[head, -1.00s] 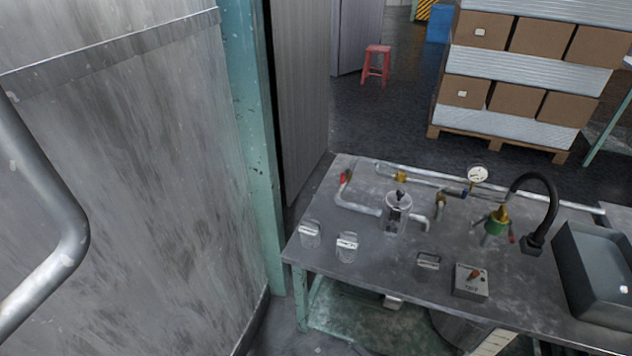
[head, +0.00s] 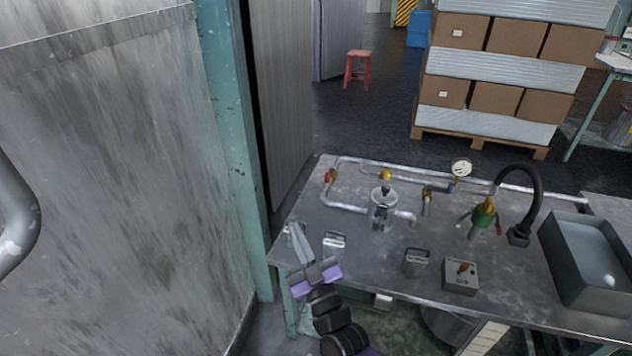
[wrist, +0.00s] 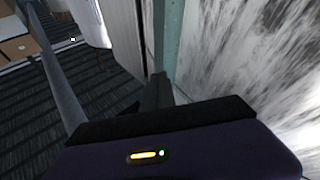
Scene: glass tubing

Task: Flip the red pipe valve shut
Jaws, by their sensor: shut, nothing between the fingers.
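The red pipe valve (head: 330,176) is a small red handle on the silver pipe at the back left of the workbench, in the head view. It is too small to tell which way its handle is turned. My gripper (head: 294,232) is over the bench's front left corner, its fingers shut and empty. It is apart from the valve, nearer the front edge. In the wrist view the dark fingers (wrist: 158,90) show close together, and the valve cannot be made out.
A glass jar (head: 382,208) stands right of the valve, by the pipe. The workbench (head: 350,272) also carries a gauge (head: 461,168), a green fitting with black hose (head: 484,212), a switch box (head: 460,276) and a grey sink (head: 590,262). A teal post (head: 232,150) rises at the left.

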